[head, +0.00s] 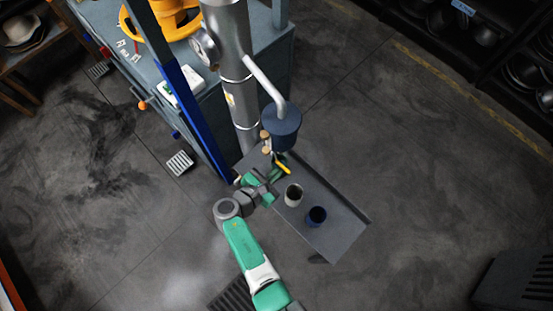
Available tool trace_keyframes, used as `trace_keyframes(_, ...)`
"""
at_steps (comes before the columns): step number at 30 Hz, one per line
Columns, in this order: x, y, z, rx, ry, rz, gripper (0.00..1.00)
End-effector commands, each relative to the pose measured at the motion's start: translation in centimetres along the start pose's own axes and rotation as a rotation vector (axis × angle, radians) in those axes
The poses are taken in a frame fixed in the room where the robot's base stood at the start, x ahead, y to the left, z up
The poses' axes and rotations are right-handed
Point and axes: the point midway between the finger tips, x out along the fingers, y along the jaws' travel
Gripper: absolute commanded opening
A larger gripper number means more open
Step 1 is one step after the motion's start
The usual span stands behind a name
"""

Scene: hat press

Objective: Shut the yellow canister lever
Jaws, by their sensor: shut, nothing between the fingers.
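The yellow lever (283,168) shows as a short bar below the dark blue canister (281,127), angled down to the right. My gripper (277,166) is at the lever's left side, just under the canister. Its fingers are small and dark here and look shut with nothing held. I cannot tell whether they touch the lever. The canister hangs at the end of a grey pipe (267,82) from a tall metal column.
Below the canister is a grey tray table (338,238) holding a pale cup (293,195) and a dark blue cup (316,216). A blue post (193,120) and a workbench stand to the left. Open floor lies to the right.

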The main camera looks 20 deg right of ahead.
Motion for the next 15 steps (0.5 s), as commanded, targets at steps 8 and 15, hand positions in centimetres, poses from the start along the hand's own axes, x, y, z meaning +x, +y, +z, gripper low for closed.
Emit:
trace_keyframes(8,0.1,0.0,-0.4,0.001,0.000,0.000,0.00)
trace_keyframes(15,0.8,-0.3,-4.4,0.001,0.000,0.004,0.00)
